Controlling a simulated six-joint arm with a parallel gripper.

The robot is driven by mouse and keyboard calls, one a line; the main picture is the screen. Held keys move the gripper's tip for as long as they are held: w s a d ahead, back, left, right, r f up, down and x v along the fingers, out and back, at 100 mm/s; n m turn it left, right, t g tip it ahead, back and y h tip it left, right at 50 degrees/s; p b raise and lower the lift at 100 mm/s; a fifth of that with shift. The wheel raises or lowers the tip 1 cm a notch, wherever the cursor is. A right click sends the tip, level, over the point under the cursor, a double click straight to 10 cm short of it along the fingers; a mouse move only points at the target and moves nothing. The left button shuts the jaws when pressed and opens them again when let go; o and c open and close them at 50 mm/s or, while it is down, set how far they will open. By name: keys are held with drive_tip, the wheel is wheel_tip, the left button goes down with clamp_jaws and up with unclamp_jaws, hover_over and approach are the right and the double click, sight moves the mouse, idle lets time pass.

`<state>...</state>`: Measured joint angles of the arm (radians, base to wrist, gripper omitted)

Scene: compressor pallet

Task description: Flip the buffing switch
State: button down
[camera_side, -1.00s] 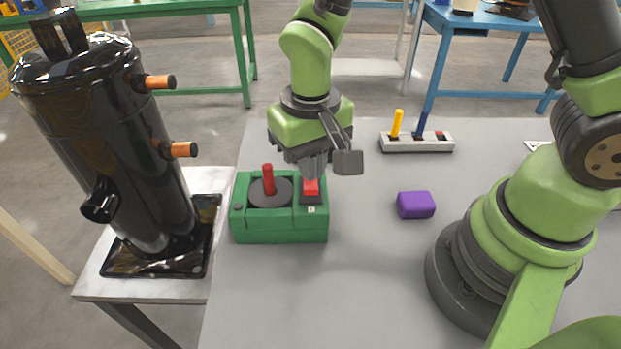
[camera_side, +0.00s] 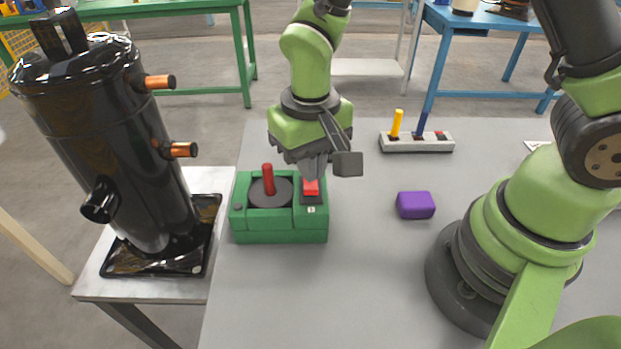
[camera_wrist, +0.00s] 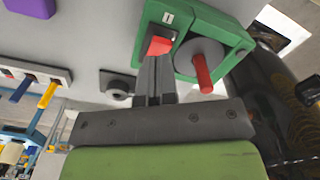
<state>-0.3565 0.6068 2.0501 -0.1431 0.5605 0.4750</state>
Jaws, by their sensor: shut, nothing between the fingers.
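The green buffing box (camera_side: 280,230) sits on the grey table. It has a dark disc with an upright red peg (camera_side: 268,180) and, to the right of that, a red rocker switch (camera_side: 311,188) on a dark plate. In the wrist view the green box (camera_wrist: 222,25) is at the top, with the red switch (camera_wrist: 160,45) and the red peg (camera_wrist: 202,72). My gripper (camera_side: 314,176) is shut and empty, pointing down, its fingertips at the back edge of the red switch. In the wrist view the fingertips (camera_wrist: 156,60) are right beside the switch; I cannot tell whether they touch it.
A purple block (camera_side: 415,205) lies right of the box. A pale rack (camera_side: 416,143) with yellow and blue pegs stands behind it. A black compressor (camera_side: 105,150) stands on a separate pallet at left. The table's front middle is clear.

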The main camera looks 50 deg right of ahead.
sight(310, 188)
drive_tip(key=shift+f, duration=1.3)
idle(0.4)
drive_tip(key=shift+r, duration=3.55)
drive_tip(key=shift+d+r, duration=0.15)
drive_tip(key=shift+r, duration=0.15)
drive_tip(key=s+d+r+t+y, duration=0.1)
drive_tip(key=s+d+r+t, duration=0.2)
drive_tip(key=s+r, duration=0.3)
drive_tip(key=s+d+r+m+t+y, duration=0.1)
drive_tip(key=s+d+r+t, duration=0.3)
drive_tip(key=s+r, duration=0.2)
wheel_tip(310, 188, up, 3)
drive_tip(key=shift+f, duration=0.2)
